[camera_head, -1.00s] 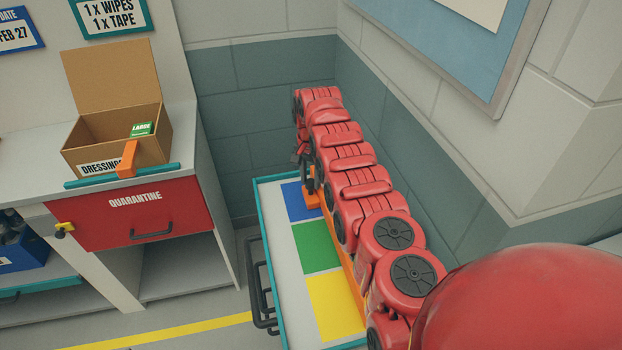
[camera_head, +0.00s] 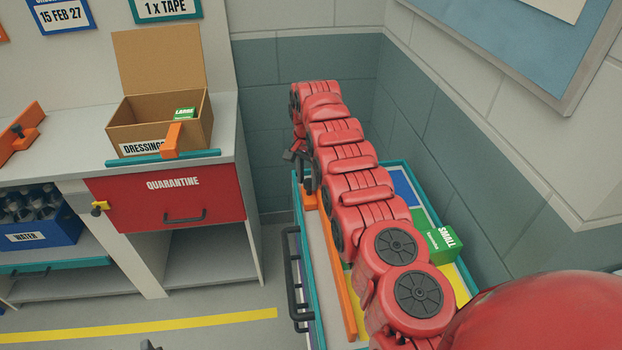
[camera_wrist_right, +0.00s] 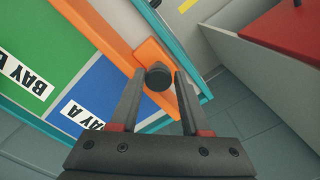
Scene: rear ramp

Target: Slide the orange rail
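The orange rail (camera_head: 341,270) lies lengthwise along the trolley (camera_head: 312,306), near its left edge, with a bare grey strip beside it. In the right wrist view the rail (camera_wrist_right: 108,45) ends near the teal rim. It carries a dark round knob (camera_wrist_right: 158,76). My red right arm hides part of the trolley. A small dark tip at the bottom edge, perhaps my left gripper (camera_head: 150,345), barely shows.
A green SMALL box (camera_head: 441,245) stands on the trolley's right side, near the wall. Left is a counter with a DRESSINGS box (camera_head: 133,130) and a red QUARANTINE drawer (camera_head: 160,205). Floor lies open between counter and trolley.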

